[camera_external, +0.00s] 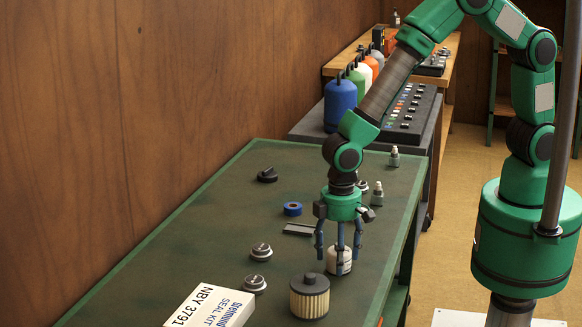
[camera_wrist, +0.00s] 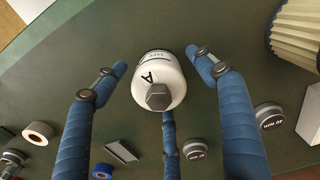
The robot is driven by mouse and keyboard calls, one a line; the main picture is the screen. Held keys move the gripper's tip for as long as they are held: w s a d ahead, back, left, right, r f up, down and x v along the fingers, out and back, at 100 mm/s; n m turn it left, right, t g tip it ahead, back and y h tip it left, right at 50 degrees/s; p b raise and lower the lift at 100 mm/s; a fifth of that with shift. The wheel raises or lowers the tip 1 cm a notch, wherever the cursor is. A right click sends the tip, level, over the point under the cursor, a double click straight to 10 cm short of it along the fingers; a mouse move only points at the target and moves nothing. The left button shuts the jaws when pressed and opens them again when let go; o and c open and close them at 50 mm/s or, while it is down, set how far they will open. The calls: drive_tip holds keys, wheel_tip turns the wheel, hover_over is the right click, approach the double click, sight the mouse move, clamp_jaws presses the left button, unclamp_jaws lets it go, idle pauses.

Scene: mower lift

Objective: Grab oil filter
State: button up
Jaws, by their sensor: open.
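A white canister (camera_external: 339,261) with a dark hex nut on top stands upright on the green table; it looks like the oil filter. In the wrist view the canister (camera_wrist: 152,72) shows a black letter A and small print, with its hex nut (camera_wrist: 159,96) facing the camera. My gripper (camera_external: 338,250) points down right over it, three blue fingers spread around it. In the wrist view one finger is left of it, one right and one below it in the picture. The left and right fingertips stand apart from its sides. The gripper is open and holds nothing.
Dark caps (camera_external: 261,251), a blue tape roll (camera_external: 292,209) and a flat grey piece (camera_external: 299,229) lie around. The table's left side is mostly clear.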

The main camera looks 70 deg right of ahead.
drive_tip(key=c, duration=1.4)
drive_tip(key=shift+c, duration=0.2)
drive_tip(key=shift+r, duration=0.1)
drive_tip(key=shift+r, duration=0.5)
drive_tip(key=r, duration=0.1)
drive_tip(key=r+p, duration=0.1)
drive_tip(key=shift+s+d+r, duration=0.2)
drive_tip(key=shift+s+r, duration=0.1)
drive_tip(key=shift+r, duration=0.05)
drive_tip(key=s+d+p, duration=0.1)
drive_tip(key=s+d, duration=0.2)
drive_tip(key=s, duration=0.1)
drive_tip(key=s+d+p, duration=0.1)
drive_tip(key=s+d, duration=0.1)
drive_tip(key=s, duration=0.2)
drive_tip(key=s+d+r, duration=0.1)
drive_tip(key=s+d, duration=0.2)
drive_tip(key=s, duration=0.1)
drive_tip(key=shift+s+d+p, duration=0.3)
drive_tip(key=shift+s+p, duration=0.05)
drive_tip(key=shift+p, duration=0.05)
